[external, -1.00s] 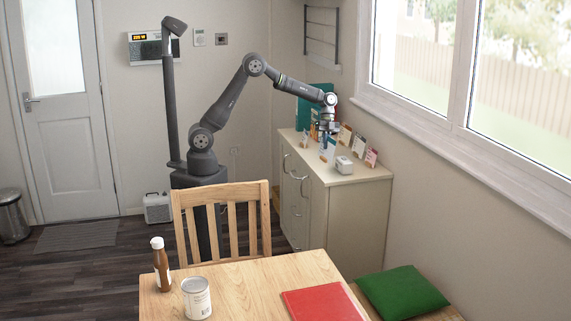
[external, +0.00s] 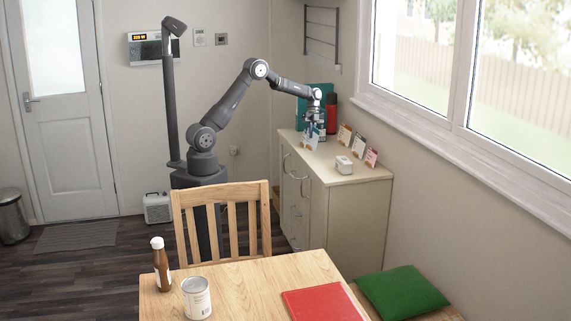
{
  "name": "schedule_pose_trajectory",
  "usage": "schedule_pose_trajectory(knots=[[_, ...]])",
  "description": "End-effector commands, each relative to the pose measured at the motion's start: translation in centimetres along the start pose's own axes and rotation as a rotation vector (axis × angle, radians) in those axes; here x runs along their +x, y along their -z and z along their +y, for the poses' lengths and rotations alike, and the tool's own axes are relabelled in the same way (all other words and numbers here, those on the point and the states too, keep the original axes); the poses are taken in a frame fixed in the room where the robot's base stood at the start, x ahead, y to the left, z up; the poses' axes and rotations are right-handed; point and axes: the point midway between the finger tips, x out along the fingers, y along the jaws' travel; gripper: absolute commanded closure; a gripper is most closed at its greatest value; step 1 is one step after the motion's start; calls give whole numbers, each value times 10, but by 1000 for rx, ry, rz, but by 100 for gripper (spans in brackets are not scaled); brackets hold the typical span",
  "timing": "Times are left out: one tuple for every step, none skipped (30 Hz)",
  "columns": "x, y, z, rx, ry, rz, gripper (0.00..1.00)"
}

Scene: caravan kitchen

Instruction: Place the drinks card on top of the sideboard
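The sideboard (external: 345,215) is a cream cabinet under the window with a pale wooden top. My gripper (external: 314,123) is over the far left part of its top. A pale bluish card (external: 310,138) shows directly under the gripper, close to or touching it. Its print is too small to read, so I cannot tell for certain that it is the drinks card. The fingers are too small to tell whether they are shut on it, and I cannot tell whether its lower edge touches the sideboard.
Several cards in small stands, such as an orange-edged card (external: 344,134) and a pink card (external: 371,157), line the window side. A white box (external: 344,165) stands nearer the front. The front top is clear.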

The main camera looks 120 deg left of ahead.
Motion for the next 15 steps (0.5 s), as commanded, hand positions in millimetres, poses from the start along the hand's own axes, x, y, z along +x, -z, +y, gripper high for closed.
schedule_pose_trajectory(knots=[[2, -11, -5, -3, 0, 1, 100], [2, -16, -7, -3, 0, 1, 100], [3, -21, -10, -2, 1, 1, 100], [3, -24, -12, -2, 1, 1, 100], [3, -27, -13, -1, 1, 1, 100], [3, -30, -14, -1, 1, 1, 100], [4, -32, -15, 0, 1, 0, 100], [4, -33, -16, 0, 1, 1, 100], [5, -34, -16, 0, 1, 1, 100], [7, -35, -16, 0, 0, 1, 100], [10, -36, -17, 0, 0, 1, 100], [14, -37, -18, 0, -1, 1, 100], [19, -39, -19, -1, -2, 1, 100], [23, -41, -20, -1, -2, 1, 100], [29, -43, -21, -1, -2, 1, 100]])
